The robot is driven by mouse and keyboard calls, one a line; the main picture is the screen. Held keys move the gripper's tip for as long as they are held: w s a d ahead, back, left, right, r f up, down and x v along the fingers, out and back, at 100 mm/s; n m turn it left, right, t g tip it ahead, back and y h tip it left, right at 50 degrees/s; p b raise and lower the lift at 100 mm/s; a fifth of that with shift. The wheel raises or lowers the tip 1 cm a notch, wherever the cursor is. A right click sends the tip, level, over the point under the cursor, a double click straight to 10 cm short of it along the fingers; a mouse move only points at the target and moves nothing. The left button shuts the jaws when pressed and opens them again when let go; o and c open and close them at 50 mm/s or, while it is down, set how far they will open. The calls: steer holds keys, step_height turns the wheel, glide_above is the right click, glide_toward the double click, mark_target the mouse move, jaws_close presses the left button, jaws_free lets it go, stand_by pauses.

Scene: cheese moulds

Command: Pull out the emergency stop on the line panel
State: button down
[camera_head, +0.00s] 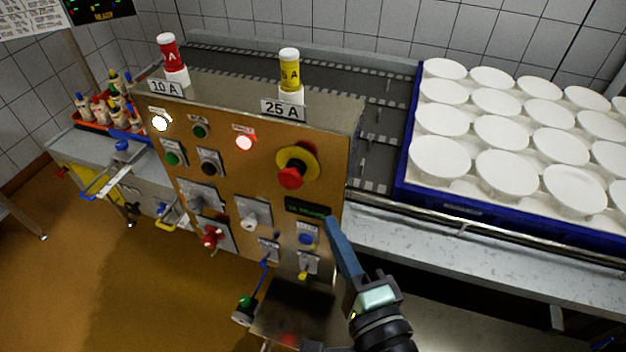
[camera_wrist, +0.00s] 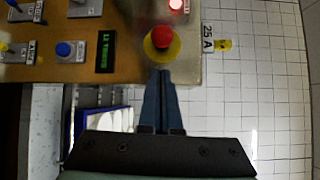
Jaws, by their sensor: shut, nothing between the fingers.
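The emergency stop is a red mushroom button (camera_head: 291,177) on a yellow round collar (camera_head: 311,163), at the upper right of the orange line panel (camera_head: 236,183). In the wrist view the red button (camera_wrist: 162,37) sits just beyond my fingertips. My gripper (camera_head: 332,222) is shut and empty, below and to the right of the button in the head view. In the wrist view its fingers (camera_wrist: 160,74) point at the yellow collar's near edge. I cannot tell whether they touch it. A small green-lit display (camera_head: 307,207) sits below the button.
The panel carries other lamps, knobs and switches, including a lit red lamp (camera_head: 244,143) and a blue button (camera_head: 306,238). Red and yellow cylinders (camera_head: 290,75) stand on its top.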

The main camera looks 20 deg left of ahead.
mark_target(294, 172)
steer(key=shift+a, duration=0.1)
steer(key=p+x, duration=0.3)
steer(key=x, duration=0.5)
steer(key=shift+w+a+r+p, duration=0.1)
steer(key=shift+w+r+p, duration=0.05)
steer(key=shift+w+p, duration=0.15)
steer(key=shift+w+a, duration=0.4)
steer(key=shift+w, duration=0.15)
steer(key=shift+s, duration=0.1)
